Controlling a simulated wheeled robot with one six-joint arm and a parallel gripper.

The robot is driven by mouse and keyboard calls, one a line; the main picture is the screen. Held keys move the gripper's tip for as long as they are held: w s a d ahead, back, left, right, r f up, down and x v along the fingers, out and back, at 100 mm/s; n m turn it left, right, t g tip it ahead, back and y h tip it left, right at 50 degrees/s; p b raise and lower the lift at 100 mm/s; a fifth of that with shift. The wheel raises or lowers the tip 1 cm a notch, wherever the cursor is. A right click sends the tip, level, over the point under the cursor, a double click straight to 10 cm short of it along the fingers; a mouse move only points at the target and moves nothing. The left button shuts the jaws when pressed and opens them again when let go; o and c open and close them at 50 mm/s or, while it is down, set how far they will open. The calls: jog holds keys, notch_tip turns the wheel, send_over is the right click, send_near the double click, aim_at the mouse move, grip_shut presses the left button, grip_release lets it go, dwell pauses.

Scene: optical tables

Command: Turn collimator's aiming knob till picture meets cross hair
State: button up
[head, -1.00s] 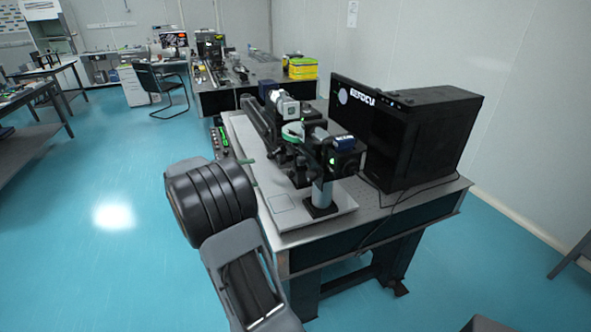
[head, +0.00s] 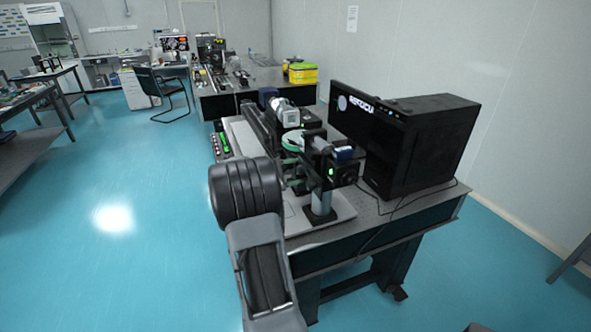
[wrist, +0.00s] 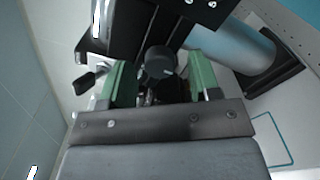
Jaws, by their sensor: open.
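The collimator (head: 318,165) is a black optical assembly on a silver post, standing on a pale plate on the table. A small green light shows on its near end. In the wrist view a round dark knob (wrist: 159,62) sits between the green fingers of my gripper (wrist: 158,78), nearer their tips. The fingers are apart, with visible space beside the knob. I cannot tell whether either touches it. A second dark knob (wrist: 86,82) lies outside the left finger. In the head view my arm hides most of the gripper. No cross hair picture is readable.
A black monitor (head: 352,115) with a white logo and a black computer case (head: 425,140) stand to the right on the optical table (head: 385,222). A box with green lights (head: 221,146) lies on the table's left side. The blue floor at left is clear.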

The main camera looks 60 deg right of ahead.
jog(key=shift+s+d, duration=0.2)
jog(key=shift+d, duration=0.1)
jog(key=c, duration=0.9)
jog(key=shift+n+p, duration=0.3)
jog(key=shift+n, duration=0.1)
jog(key=n+p, duration=0.2)
jog(key=shift+r+n, duration=0.15)
jog(key=shift+n, duration=0.25)
jog(key=shift+n+p, duration=1.9)
jog(key=shift+n, duration=0.6)
jog(key=shift+f, duration=0.2)
